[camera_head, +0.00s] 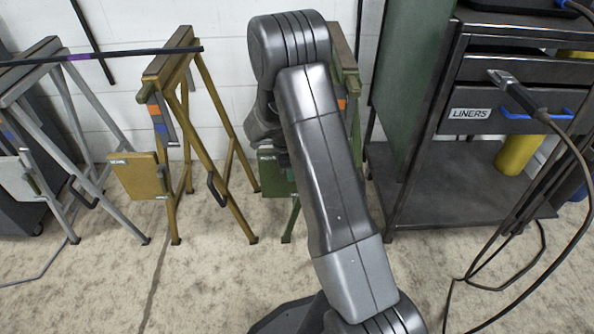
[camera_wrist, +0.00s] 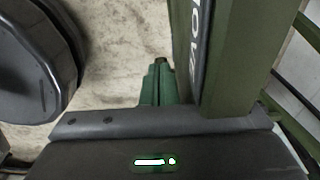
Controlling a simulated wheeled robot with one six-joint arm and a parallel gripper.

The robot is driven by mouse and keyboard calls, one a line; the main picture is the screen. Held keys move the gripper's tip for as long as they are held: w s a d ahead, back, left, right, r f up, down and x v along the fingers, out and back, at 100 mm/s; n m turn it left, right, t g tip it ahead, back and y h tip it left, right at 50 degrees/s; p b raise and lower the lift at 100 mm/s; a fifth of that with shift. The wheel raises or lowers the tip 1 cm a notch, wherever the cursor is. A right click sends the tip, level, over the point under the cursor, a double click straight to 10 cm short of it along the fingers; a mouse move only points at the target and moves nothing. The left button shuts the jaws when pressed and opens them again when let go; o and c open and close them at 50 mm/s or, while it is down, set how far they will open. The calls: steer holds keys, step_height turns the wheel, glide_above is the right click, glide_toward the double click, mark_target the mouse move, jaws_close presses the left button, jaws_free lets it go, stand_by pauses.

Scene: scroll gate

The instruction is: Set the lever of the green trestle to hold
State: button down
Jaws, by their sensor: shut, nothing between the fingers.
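The green trestle (camera_head: 346,62) stands near the wall, mostly hidden behind my arm in the head view. Its green panel (camera_head: 271,172) shows left of my arm, and an orange patch (camera_head: 341,104) shows on its right side. In the wrist view, a green post of the trestle (camera_wrist: 243,60) rises on the right, beside a grey strip with partly visible white letters (camera_wrist: 196,50). My gripper (camera_wrist: 159,70) has its green fingers together, just left of the strip. I cannot make out the lever, or whether the fingertips touch anything. My gripper is hidden in the head view.
A yellow trestle (camera_head: 165,70) and a grey trestle (camera_head: 30,75) stand to the left, with a dark bar (camera_head: 120,52) across their tops. A dark cabinet (camera_head: 455,170) with a "LINERS" drawer stands close on the right, cables hanging before it. Floor at front left is clear.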

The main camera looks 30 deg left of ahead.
steer(key=shift+w+d+f+b, duration=0.15)
steer(key=shift+d+f, duration=0.05)
steer(key=shift+f, duration=0.45)
steer(key=shift+w+d+f+b, duration=0.1)
steer(key=shift+d+f+b, duration=0.1)
steer(key=shift+f, duration=0.4)
steer(key=shift+w+d+f+b, duration=0.15)
steer(key=shift+d+f+b, duration=0.1)
steer(key=shift+f, duration=0.15)
steer(key=shift+w+d+f+b, duration=0.1)
steer(key=shift+w+d+f, duration=0.1)
steer(key=shift+f, duration=0.15)
steer(key=shift+w+d+f+t+h, duration=0.1)
steer(key=shift+d+f+t+h, duration=0.15)
steer(key=shift+t+h, duration=0.25)
